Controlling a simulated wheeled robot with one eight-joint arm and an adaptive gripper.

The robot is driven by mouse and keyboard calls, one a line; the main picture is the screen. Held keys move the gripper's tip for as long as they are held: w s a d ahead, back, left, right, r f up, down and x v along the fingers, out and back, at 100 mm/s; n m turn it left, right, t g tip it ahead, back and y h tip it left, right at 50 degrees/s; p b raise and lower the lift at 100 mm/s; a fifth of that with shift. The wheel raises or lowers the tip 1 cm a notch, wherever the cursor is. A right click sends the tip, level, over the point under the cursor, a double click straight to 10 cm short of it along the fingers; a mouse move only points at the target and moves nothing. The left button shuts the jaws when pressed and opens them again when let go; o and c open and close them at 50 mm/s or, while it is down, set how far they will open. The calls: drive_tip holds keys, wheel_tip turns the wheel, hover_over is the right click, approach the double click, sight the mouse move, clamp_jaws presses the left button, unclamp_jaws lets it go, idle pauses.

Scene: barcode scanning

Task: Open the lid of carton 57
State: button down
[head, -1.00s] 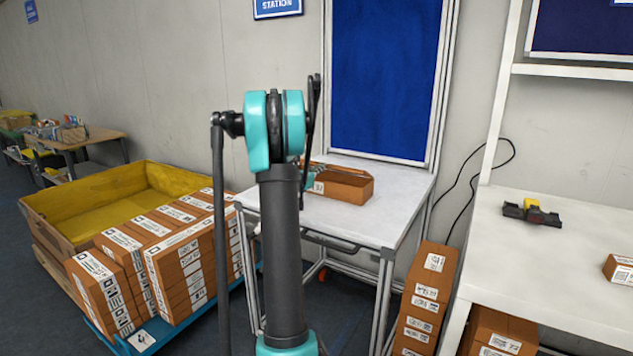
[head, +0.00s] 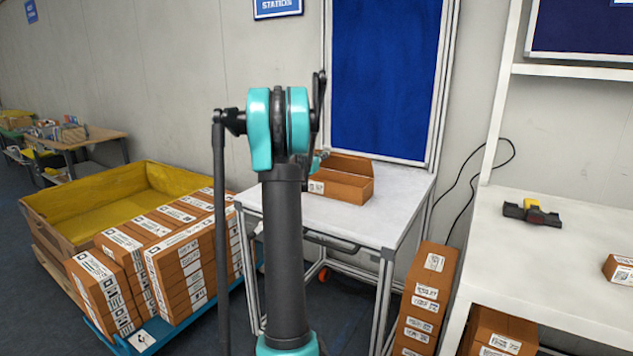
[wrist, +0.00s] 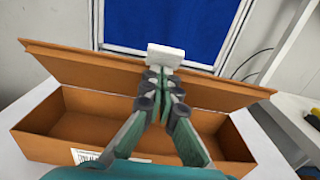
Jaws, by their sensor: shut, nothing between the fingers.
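The carton (head: 340,187) is brown with a white label on its front and stands on the white table behind my arm. In the wrist view the carton (wrist: 60,148) is open at the top and its inside looks empty. Its lid (wrist: 80,70) stands raised along the far side. My gripper (wrist: 165,62) is shut with nothing in it, over the carton's opening with its tips in front of the lid. I cannot tell whether they touch the lid. In the head view my arm hides most of the gripper. The number 57 is not readable.
The white table (head: 400,205) has free room around the carton. A blue board (head: 385,75) stands behind it. Stacked cartons (head: 425,300) stand by the table's right side. A yellow-lined bin (head: 90,200) and more cartons (head: 185,255) are at left. A scanner-like device (head: 531,212) lies on the right bench.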

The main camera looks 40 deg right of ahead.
sight(327, 149)
drive_tip(key=shift+w+d+r, duration=0.3)
drive_tip(key=shift+d+r, duration=0.25)
drive_tip(key=shift+d, duration=0.15)
drive_tip(key=shift+w+d+r, duration=0.25)
drive_tip(key=shift+d+r, duration=0.25)
drive_tip(key=shift+d, duration=0.15)
drive_tip(key=shift+w+d+r, duration=0.25)
drive_tip(key=shift+d+r, duration=0.05)
drive_tip(key=shift+d, duration=0.3)
drive_tip(key=shift+w+d+r, duration=0.25)
drive_tip(key=shift+d+r, duration=0.05)
drive_tip(key=shift+d, duration=0.3)
drive_tip(key=d, duration=0.1)
drive_tip(key=w+d, duration=0.1)
drive_tip(key=shift+w+d+r, duration=0.1)
drive_tip(key=shift+d+r, duration=0.2)
drive_tip(key=shift+r, duration=0.05)
drive_tip(key=shift+v, duration=3)
